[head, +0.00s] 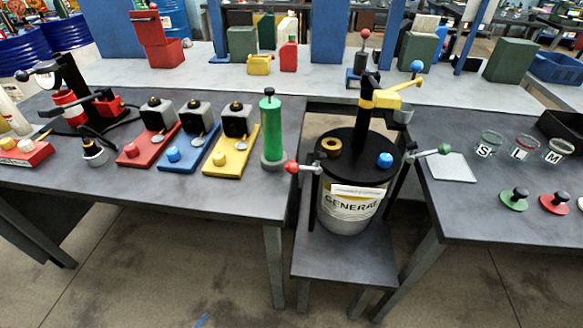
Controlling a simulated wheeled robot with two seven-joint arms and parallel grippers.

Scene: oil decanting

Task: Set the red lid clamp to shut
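The red lid clamp (291,167) is on the left side of the drum (347,212) labelled "GENERAL". Its red-knobbed handle sticks out to the left, roughly level, away from the black lid (357,150). A matching green clamp (444,149) sticks out to the right on the other side. The drum stands on a low dark stand (343,263) between two tables. Neither of my grippers is in view.
A green cylinder (271,130) stands on the left table close to the red clamp. A yellow-spouted pump (390,96) rises from the lid. Red, blue and yellow stations fill the left table. A pale pad (450,167) and jars lie right.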

